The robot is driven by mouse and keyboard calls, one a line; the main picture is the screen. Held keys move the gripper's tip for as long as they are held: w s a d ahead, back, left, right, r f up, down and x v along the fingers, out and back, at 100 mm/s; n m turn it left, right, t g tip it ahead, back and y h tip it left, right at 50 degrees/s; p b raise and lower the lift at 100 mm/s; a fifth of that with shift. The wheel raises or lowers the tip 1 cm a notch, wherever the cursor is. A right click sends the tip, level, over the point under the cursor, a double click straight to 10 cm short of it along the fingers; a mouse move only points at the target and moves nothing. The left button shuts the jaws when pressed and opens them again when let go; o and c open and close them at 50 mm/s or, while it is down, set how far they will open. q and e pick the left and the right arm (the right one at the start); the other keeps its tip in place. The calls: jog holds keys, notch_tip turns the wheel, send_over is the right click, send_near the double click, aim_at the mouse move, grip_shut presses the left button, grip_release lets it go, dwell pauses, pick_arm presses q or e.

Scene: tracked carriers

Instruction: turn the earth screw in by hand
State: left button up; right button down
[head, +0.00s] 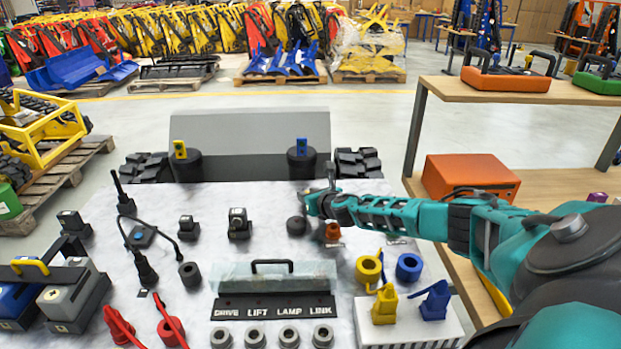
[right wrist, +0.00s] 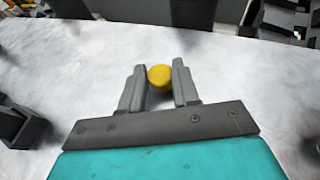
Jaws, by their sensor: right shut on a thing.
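My right gripper (head: 318,203) reaches in from the right over the white marbled table top, close to the dark carrier behind it. In the right wrist view, its two grey fingers (right wrist: 160,88) stand on either side of a round yellow head (right wrist: 160,76), which looks like the earth screw. The fingers are shut on it. Its shaft and whatever it sits in are hidden, so I cannot tell how deep it is. In the head view the fingers and arm mostly hide it. My left gripper is not in view.
A dark round knob (head: 297,225) and an orange-brown piece (head: 332,232) stand just below the gripper. A black post with a blue top (head: 302,160) rises behind it. A labelled panel (head: 275,306), yellow ring (head: 368,268) and blue ring (head: 409,266) lie nearer.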

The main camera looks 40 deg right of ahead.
jog(key=shift+a+r+m+g+h+p, duration=0.2)
jog(key=shift+m+g+h+p, duration=0.1)
jog(key=shift+m+h+p, duration=0.45)
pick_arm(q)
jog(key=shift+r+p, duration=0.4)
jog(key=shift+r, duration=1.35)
pick_arm(e)
jog(key=shift+w+f+m+g+h, duration=0.15)
jog(key=shift+m+g+h, duration=0.35)
jog(key=shift+m+h, duration=0.45)
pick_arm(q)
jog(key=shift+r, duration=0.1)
pick_arm(e)
jog(key=shift+h, duration=0.4)
jog(key=c, duration=0.8)
grip_release()
jog(key=shift+v, duration=6.45)
